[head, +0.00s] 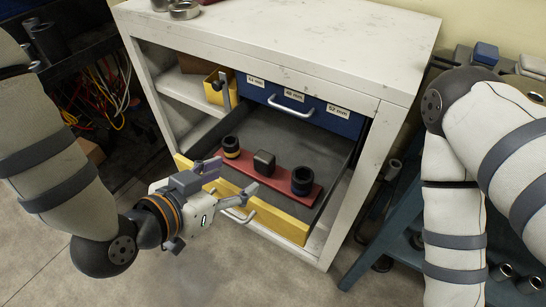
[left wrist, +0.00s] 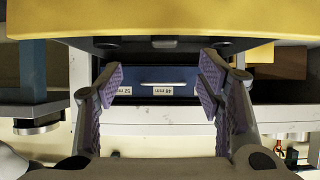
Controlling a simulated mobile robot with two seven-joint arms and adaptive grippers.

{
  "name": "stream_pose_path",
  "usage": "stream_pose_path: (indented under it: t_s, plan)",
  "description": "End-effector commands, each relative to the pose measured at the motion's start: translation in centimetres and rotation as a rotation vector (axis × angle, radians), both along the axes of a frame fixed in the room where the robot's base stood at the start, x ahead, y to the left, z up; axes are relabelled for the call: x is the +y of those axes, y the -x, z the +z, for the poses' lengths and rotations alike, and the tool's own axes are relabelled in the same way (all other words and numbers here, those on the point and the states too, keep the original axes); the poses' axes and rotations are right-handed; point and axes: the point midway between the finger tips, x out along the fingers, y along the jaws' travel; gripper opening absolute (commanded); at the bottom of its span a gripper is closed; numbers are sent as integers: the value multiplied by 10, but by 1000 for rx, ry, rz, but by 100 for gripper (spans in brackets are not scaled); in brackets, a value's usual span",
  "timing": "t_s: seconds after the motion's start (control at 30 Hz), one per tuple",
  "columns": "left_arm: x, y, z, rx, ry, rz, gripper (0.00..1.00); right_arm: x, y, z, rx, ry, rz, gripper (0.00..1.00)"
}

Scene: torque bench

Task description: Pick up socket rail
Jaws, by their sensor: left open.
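The socket rail (head: 275,183) is a red bar lying in the open drawer, with three dark sockets standing on it. I cannot make out the rail there. My right gripper is out of view.
The open drawer has a yellow front (head: 285,226) with a handle. A shut blue drawer (head: 305,106) with size labels sits above it, under the white bench top (head: 290,40). A yellow bin (head: 215,90) stands on the left shelf. A blue cart (head: 375,235) stands at right.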

Motion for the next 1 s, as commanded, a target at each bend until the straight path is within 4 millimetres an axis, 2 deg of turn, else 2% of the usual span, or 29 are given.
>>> stream_pose_path:
  t_s: [0.13,0.3,0.73,1.0]
  plan:
    - [-5,-7,1,-20,4,-7,61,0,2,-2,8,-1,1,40]
    - [-25,-34,-20,-16,5,-7,61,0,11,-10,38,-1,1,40]
    - [-56,-87,-54,-16,5,-6,61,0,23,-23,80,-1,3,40]
    - [-59,-92,-53,-19,4,-6,61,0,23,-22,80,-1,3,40]
